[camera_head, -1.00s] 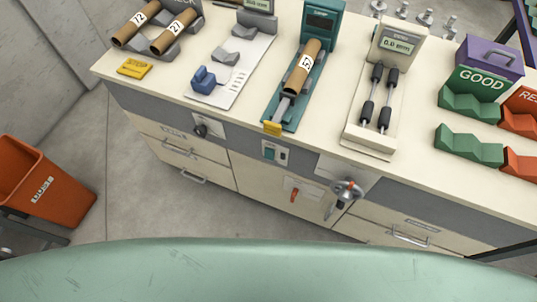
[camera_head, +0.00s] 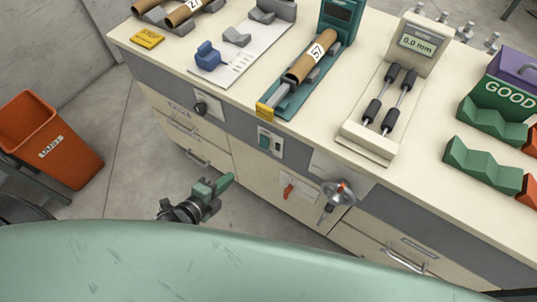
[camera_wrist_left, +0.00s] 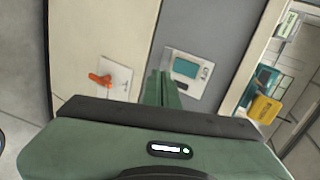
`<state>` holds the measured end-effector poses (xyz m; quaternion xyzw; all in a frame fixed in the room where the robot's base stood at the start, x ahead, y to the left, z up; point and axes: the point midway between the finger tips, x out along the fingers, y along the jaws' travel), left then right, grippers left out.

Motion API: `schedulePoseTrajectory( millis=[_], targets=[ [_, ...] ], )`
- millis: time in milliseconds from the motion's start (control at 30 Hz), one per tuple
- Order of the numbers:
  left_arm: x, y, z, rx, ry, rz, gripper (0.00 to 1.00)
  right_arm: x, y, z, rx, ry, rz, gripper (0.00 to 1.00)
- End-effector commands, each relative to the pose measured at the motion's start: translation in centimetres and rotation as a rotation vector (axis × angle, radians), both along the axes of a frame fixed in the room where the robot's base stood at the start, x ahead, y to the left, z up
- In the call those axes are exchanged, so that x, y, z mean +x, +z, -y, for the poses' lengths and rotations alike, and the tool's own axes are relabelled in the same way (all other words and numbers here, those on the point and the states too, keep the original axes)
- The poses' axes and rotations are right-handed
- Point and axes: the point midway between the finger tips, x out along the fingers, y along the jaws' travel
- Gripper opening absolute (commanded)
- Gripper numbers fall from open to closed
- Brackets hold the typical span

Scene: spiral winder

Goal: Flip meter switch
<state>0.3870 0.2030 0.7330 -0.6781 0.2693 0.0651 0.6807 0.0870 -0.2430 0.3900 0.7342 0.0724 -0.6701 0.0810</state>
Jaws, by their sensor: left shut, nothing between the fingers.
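A teal rocker switch (camera_head: 270,143) sits on a pale plate on the bench's grey front band. It also shows in the left wrist view (camera_wrist_left: 187,69), just right of the fingertips. A red lever (camera_head: 289,192) on a white plate is lower on the front; it is left of the fingers in the left wrist view (camera_wrist_left: 100,79). No label naming the meter switch is readable. A meter (camera_head: 417,43) reading 0.0 mm stands on the bench top. My left gripper (camera_head: 228,181) is shut and empty, in front of the bench, below and left of the teal switch. My right gripper is out of view.
A black knob (camera_head: 201,109) and a metal crank (camera_head: 337,193) project from the bench front. A teal fixture holding a cardboard tube (camera_head: 309,58) is on top. An orange bin (camera_head: 47,140) stands left. Floor between bin and bench is clear.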

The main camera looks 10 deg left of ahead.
Motion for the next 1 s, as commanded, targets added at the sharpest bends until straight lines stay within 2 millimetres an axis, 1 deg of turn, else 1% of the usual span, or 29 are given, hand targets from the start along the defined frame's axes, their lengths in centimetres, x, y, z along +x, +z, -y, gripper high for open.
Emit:
schedulePoseTrajectory(
  millis=[33,100,200,433,533,633,767,1000],
  targets=[
    [0.2,1.0,0.4,0.018,-0.026,0.030,0.00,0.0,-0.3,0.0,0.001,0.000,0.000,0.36],
    [0.3,2.0,0.9,0.036,-0.051,0.060,0.00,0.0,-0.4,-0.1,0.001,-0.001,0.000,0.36],
    [0.4,2.7,1.1,0.047,-0.065,0.078,0.00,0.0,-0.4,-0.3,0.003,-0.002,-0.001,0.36],
    [0.4,2.8,1.2,0.047,-0.065,0.078,0.00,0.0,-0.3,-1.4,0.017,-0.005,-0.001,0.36],
    [0.5,2.7,1.2,0.046,-0.065,0.077,0.00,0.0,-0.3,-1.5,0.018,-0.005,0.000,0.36],
    [1.1,2.5,1.4,0.046,-0.064,0.078,0.00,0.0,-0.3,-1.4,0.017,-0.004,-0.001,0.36],
    [2.8,1.8,2.0,0.045,-0.063,0.079,0.00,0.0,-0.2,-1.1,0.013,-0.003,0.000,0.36],
    [7.3,-0.3,3.6,0.045,-0.063,0.079,0.00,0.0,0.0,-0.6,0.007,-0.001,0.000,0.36]
  ],
)
